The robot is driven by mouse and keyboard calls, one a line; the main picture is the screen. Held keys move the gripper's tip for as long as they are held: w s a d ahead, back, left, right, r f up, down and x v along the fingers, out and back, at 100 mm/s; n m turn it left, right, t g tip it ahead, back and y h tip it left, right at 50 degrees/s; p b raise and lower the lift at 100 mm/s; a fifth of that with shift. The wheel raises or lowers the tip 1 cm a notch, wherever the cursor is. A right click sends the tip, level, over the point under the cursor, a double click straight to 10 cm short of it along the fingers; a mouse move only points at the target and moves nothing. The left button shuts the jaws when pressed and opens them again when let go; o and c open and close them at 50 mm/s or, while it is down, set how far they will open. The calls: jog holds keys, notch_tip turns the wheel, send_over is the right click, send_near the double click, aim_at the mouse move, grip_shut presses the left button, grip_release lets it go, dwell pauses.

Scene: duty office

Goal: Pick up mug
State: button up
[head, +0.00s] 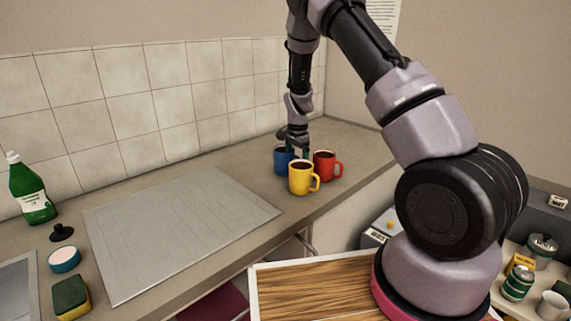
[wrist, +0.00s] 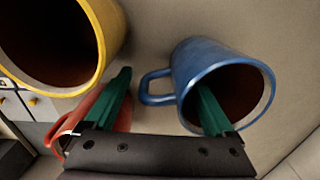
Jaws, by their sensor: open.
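Three mugs stand close together on the counter: a blue mug (head: 280,162), a yellow mug (head: 301,180) and a red mug (head: 327,164). My gripper (head: 298,150) is over the group from above, by the blue and red mugs. The other finger crosses in front of the red mug (wrist: 82,116), which is partly hidden. The yellow mug (wrist: 108,35) is at upper left.
A grey metal plate (head: 178,228) lies left of the mugs. A green bottle (head: 32,190), a sponge (head: 70,297) and a small blue-sided round container (head: 64,260) are at far left. The tiled wall (head: 170,90) is behind. Counter is free right of the mugs.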

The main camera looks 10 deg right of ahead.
grip_shut()
dwell(0.3)
notch_tip(320, 180, up, 10)
dwell(0.5)
